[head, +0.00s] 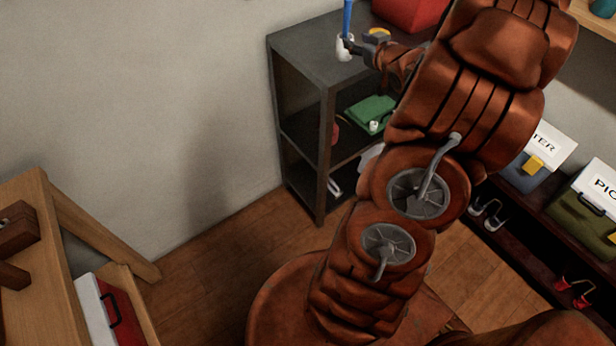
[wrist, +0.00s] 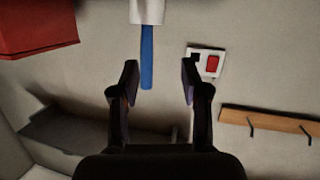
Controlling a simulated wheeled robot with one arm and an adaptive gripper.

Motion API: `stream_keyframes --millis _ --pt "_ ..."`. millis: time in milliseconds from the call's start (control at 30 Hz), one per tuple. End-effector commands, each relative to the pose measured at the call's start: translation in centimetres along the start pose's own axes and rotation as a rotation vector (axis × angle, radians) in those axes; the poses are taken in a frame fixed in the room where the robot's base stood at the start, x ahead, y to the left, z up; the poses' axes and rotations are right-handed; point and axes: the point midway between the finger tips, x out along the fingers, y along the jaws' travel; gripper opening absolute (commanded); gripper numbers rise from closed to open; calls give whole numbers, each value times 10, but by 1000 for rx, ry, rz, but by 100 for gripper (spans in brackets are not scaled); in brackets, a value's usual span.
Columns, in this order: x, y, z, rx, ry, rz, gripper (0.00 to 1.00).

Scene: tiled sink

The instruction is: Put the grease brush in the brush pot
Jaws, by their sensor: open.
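The grease brush shows as a blue handle (head: 347,17) standing upright in a small white brush pot (head: 344,50) on the dark grey shelf unit's top. Its bristle end is hidden in the pot. In the wrist view, which appears upside down, the blue handle (wrist: 147,60) runs from the white pot (wrist: 147,11) toward the space between my fingers. My gripper (wrist: 158,80) is open and empty, with one finger on each side of the handle's line. In the head view my gripper (head: 361,44) is beside the pot; whether it touches is unclear.
A red box (head: 410,12) stands on the shelf unit's top (head: 305,45), right of the pot. A green item (head: 369,112) lies on the shelf below. A wall socket with a red switch (wrist: 211,63) and a hook rail (wrist: 268,122) show in the wrist view.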

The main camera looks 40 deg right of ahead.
Motion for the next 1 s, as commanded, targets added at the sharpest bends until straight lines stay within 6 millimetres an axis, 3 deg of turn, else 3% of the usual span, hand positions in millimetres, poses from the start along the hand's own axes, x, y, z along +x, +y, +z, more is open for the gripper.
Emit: stream_keyframes --millis 233,467,767,1000 --pt "1 -50 6 -81 -285 62 46" --pt "-35 -101 18 -110 -539 101 46" --pt "-125 -185 40 -111 -868 75 46" --pt "-228 -256 60 -112 -1142 -25 46"
